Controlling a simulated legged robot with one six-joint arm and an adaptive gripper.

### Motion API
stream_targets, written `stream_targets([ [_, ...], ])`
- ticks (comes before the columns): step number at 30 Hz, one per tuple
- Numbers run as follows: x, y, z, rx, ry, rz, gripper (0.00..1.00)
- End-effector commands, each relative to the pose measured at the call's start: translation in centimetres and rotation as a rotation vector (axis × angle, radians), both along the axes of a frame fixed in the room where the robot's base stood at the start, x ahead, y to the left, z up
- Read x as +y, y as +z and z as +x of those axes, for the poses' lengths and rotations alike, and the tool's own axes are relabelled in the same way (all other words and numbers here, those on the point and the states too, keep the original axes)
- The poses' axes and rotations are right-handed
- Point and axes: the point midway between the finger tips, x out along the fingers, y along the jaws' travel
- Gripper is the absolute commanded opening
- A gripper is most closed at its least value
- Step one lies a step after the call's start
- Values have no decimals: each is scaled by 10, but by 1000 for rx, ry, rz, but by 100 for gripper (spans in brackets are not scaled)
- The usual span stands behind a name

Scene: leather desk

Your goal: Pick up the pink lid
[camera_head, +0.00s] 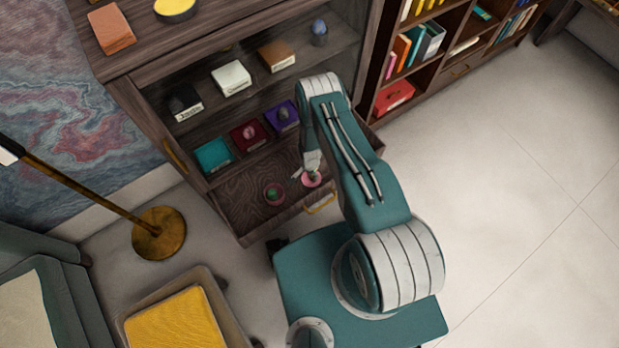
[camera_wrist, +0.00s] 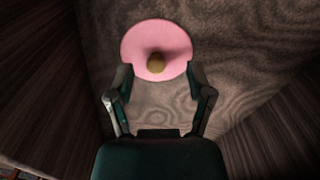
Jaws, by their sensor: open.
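The pink lid (camera_wrist: 135,43) is a round pink disc with a gold-brown knob (camera_wrist: 156,62) at its middle. It lies on the wooden bottom of an open drawer. In the head view the pink lid (camera_head: 312,180) shows at the drawer's right part, partly behind my gripper. My gripper (camera_wrist: 157,82) is open and empty, pointing down over the lid. In the wrist view its two fingers stand apart at the lid's lower edge, one on each side. I cannot tell whether they touch it.
The drawer (camera_head: 238,211) has walls close on both sides and a gold handle (camera_head: 321,204) at its front. Shelves with small boxes (camera_head: 231,77) rise behind. A floor lamp (camera_head: 160,233) stands left.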

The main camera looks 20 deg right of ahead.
Motion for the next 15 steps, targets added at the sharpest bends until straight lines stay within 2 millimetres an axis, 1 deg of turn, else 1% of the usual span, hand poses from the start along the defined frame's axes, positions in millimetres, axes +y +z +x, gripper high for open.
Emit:
stream_targets([
  [1,-2,-8,-1,1,-4,1,68],
  [3,-2,-16,0,0,-3,1,68],
  [6,-2,-23,0,-1,-4,2,68],
  [14,0,-24,0,-1,-3,-2,68],
  [15,0,-24,0,-1,-3,-2,50],
])
